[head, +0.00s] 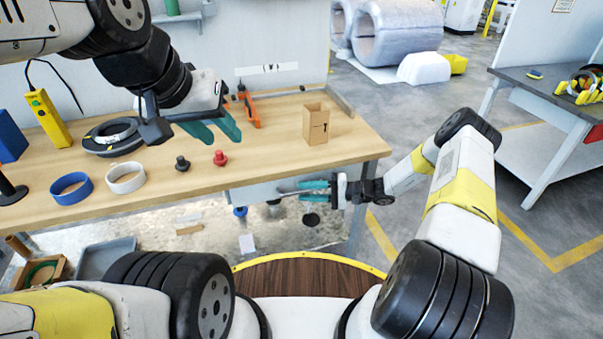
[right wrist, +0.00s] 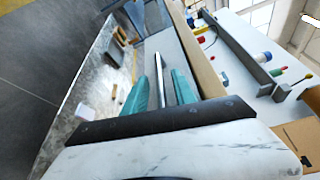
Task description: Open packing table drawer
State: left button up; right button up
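The packing table (head: 240,165) has a pale grey drawer (head: 258,190) under its right half; how far it stands out is hard to tell. A thin light handle bar (right wrist: 159,78) runs along the drawer front. My right gripper (head: 316,190) is at the handle. In the right wrist view, the right gripper's teal fingers (right wrist: 162,90) lie either side of the bar with small gaps, so it looks open; contact cannot be made out. My left gripper (head: 213,132) is open and empty above the tabletop.
On the tabletop are a cardboard box (head: 316,124), a black coil (head: 112,136), blue (head: 71,186) and white (head: 126,178) tape rings, and red (head: 220,158) and black (head: 182,163) knobs. A grey bin (head: 105,258) stands below. Floor to the right is clear.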

jog(key=shift+w+a, duration=0.1)
jog(key=shift+a, duration=0.9)
grip_shut()
jog(key=shift+f, duration=0.1)
dwell(0.6)
